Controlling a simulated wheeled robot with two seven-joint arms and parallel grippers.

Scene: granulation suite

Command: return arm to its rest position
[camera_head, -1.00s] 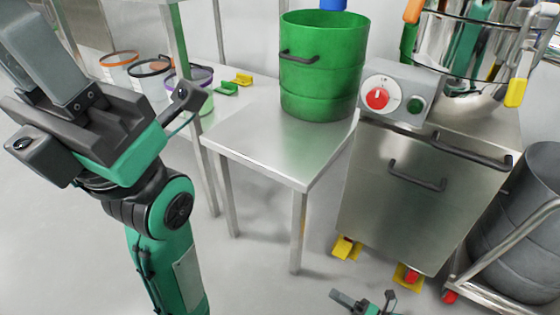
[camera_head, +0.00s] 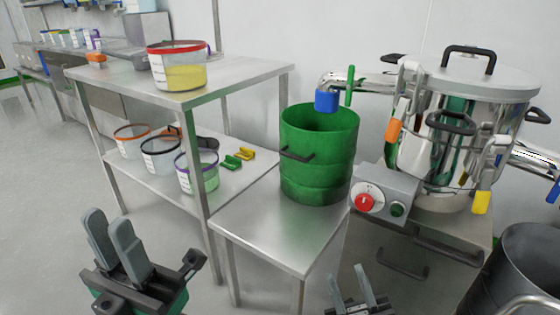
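My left gripper (camera_head: 108,220) is at the lower left, fingers pointing up, in front of the steel shelf table. Its two grey fingers stand apart with nothing between them. My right gripper (camera_head: 346,272) is low at the bottom edge, in front of the steel machine cabinet. Its fingers are apart and empty; the picture's edge cuts off the rest of its arm.
A steel table (camera_head: 262,240) bears a green drum (camera_head: 318,165). A two-level shelf (camera_head: 120,83) at the left holds several tubs. A steel vessel (camera_head: 440,130) and a control box (camera_head: 385,192) stand at the right, near a dark drum (camera_head: 522,260). Left floor is clear.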

